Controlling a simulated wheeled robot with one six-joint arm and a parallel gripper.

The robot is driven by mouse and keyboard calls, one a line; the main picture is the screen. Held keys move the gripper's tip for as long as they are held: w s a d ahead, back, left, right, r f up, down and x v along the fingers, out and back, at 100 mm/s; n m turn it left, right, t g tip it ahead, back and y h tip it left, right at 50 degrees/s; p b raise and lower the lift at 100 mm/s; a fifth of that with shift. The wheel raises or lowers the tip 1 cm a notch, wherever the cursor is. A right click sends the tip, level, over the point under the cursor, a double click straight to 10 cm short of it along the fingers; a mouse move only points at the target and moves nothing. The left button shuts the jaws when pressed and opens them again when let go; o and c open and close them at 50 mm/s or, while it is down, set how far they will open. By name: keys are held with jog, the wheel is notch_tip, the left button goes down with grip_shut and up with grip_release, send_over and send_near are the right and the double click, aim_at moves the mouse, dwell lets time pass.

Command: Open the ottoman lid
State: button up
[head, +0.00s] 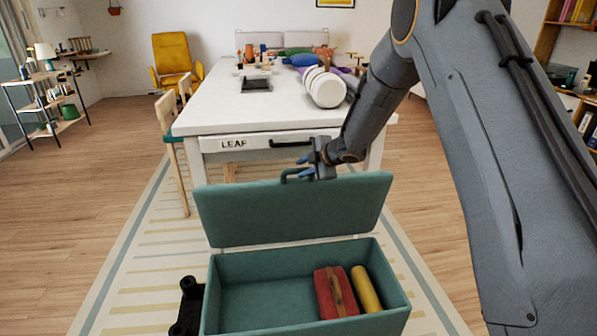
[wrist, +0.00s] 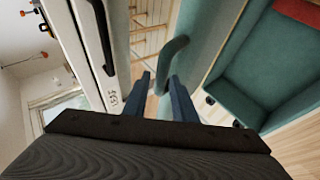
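The teal ottoman (head: 232,290) stands open on the rug. Its lid (head: 250,215) is raised to nearly upright at the far side of the box. A curved teal handle (head: 285,176) sits at the lid's top edge, and it also shows in the wrist view (wrist: 172,58). My gripper (head: 304,167) is at this handle. In the wrist view its two blue fingers (wrist: 160,84) are apart, with the handle's near end at or between their tips. I cannot tell whether either finger touches it.
A red case (head: 326,294) and a yellow cylinder (head: 366,290) lie inside the box. A white table (head: 215,118) with a drawer labelled LEAF stands close behind the lid, with a dark drawer handle (head: 292,143) near my gripper. Wooden floor is open at left.

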jog(key=shift+v, duration=1.7)
jog(key=s+d+r+m+g+h+p, duration=0.1)
jog(key=s+d+r+m+h, duration=0.1)
jog(key=s+d+m+h, duration=0.4)
jog(key=s+d+r+m+h+p, duration=0.1)
jog(key=s+d+r+m, duration=0.2)
jog(key=s+d+m, duration=0.65)
jog(key=s+d+m+g, duration=0.2)
jog(key=s+m+g, duration=0.1)
jog(key=s, duration=1.1)
jog(key=s+d+m+g+p, duration=0.1)
jog(key=s+d+m+g, duration=0.1)
jog(key=s, duration=1.3)
jog(key=shift+s+d+m+g, duration=0.2)
jog(key=shift+s+m+g, duration=0.15)
jog(key=shift+m+g, duration=0.6)
